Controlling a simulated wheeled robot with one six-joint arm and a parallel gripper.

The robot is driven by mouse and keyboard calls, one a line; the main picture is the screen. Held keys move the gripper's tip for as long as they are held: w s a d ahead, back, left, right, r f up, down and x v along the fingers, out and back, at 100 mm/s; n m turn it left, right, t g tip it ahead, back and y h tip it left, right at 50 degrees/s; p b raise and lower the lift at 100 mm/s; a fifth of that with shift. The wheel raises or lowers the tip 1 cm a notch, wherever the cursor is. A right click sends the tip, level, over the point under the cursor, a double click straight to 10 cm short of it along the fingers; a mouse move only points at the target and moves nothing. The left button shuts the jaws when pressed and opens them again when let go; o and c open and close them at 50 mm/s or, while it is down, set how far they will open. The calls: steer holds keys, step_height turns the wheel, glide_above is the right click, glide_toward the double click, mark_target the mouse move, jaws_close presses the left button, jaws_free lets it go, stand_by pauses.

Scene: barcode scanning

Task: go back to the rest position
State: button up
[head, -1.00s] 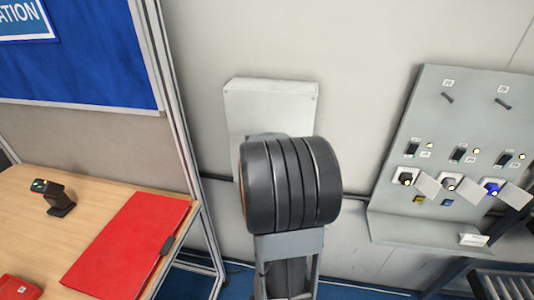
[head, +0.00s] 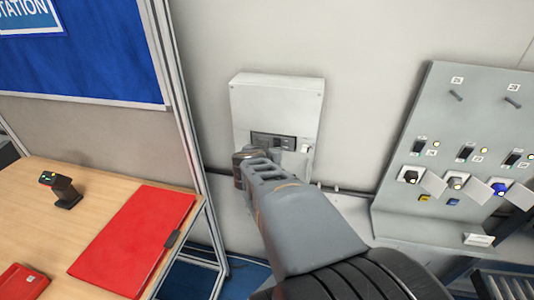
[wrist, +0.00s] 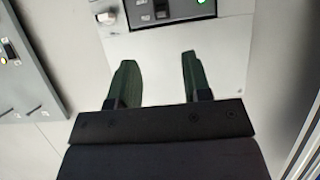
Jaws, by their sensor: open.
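My gripper (wrist: 156,78) shows in the wrist view with its two dark green fingers apart and nothing between them. It points at the pale wall box (wrist: 230,60), which has a black switch strip and a small green light near the top of that view. In the head view my arm reaches up from the bottom right toward the same wall box (head: 305,95). The arm's end covers the lower left of the box there, and the fingers are hidden. I cannot tell how far the fingertips are from the box.
A wooden table (head: 110,180) on the left carries a scanner on a stand (head: 62,190), a red folder (head: 135,238) and a small red item (head: 22,282). A grey panel (head: 400,215) with switches and plugs stands on the right. A metal frame post (head: 190,120) rises beside the table.

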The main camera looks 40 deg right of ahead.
stand_by(0.6)
steer(key=w+a+f+n+t+y+b, duration=0.1)
steer(key=w+a+n+t+y, duration=0.15)
steer(key=a+y, duration=0.35)
steer(key=w+a+f+n+t+y, duration=0.1)
steer(key=w+a+n+t+y, duration=0.2)
steer(key=a, duration=0.6)
steer(key=s+a+f+n+g+y+b, duration=0.1)
steer(key=s+a+f+n+g+b, duration=0.2)
steer(key=s+a+f+n+g, duration=0.3)
steer(key=shift+s+a+f+g+y, duration=0.15)
steer(key=shift+s+a+g+y, duration=0.45)
steer(key=shift+s+a, duration=0.95)
steer(key=shift+s+d, duration=0.25)
